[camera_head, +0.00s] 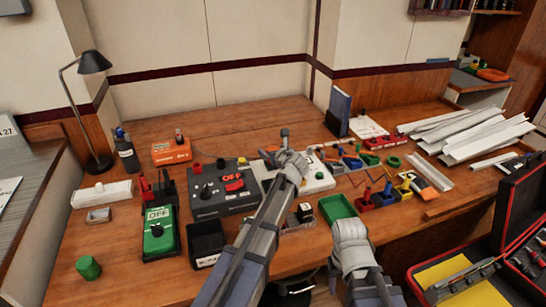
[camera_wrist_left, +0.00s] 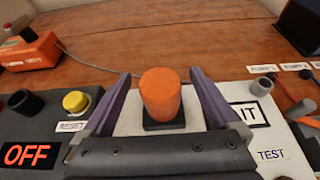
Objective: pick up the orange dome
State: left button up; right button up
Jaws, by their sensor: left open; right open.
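The orange dome (camera_wrist_left: 160,95) stands upright on a small black base on a white panel (camera_wrist_left: 140,123) in the left wrist view. My left gripper (camera_head: 284,134) is open, its two purple-grey fingers on either side of the dome with a gap to each. In the head view my left gripper and arm cover this spot, and I cannot clearly make out the dome. My right gripper (camera_head: 350,230) is near the front of the bench, beside a green tray (camera_head: 337,207); its fingers are hard to see and it holds nothing visible.
A dark box with a lit OFF sign (camera_head: 224,192) stands left of the white panel. A yellow RESET button (camera_wrist_left: 76,102) is close to the left finger. Coloured bins and tools (camera_head: 384,195) lie to the right. An open red case (camera_head: 520,215) is at far right.

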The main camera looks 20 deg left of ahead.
aim_at(273, 149)
pick_arm(q)
jog(key=shift+c, duration=0.2)
jog(key=c, duration=1.4)
jog(key=shift+o, duration=0.2)
jog(key=shift+r, duration=0.15)
notch_tip(273, 149, up, 10)
jog(key=p, duration=1)
